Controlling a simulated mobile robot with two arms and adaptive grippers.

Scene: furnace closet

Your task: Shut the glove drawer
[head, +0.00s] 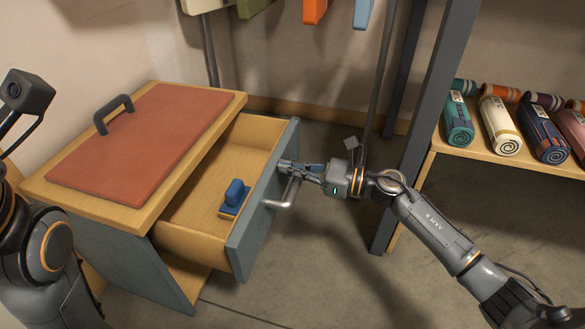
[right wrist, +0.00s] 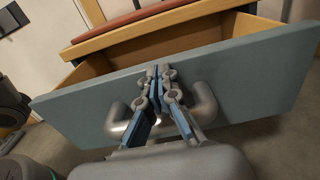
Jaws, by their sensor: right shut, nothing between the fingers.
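The glove drawer (head: 262,215) is pulled well out of the wooden cabinet (head: 170,275); its grey-blue front faces right in the head view. A blue object (head: 235,195) lies inside on the drawer floor. A metal bar handle (head: 287,196) is on the drawer front. My right gripper (head: 284,166) is shut and empty, its fingertips at the drawer front near the handle; I cannot tell whether they touch. In the right wrist view the drawer front (right wrist: 235,75) spans the picture, with the shut fingers (right wrist: 160,75) before it, between the ends of the handle (right wrist: 204,103). My left gripper is not in view.
A red pad (head: 150,140) and a dark handle (head: 113,112) are on the cabinet top. A shelf (head: 505,160) with several rolled bundles (head: 499,122) stands at the right behind a dark post (head: 425,115). The floor right of the drawer is clear.

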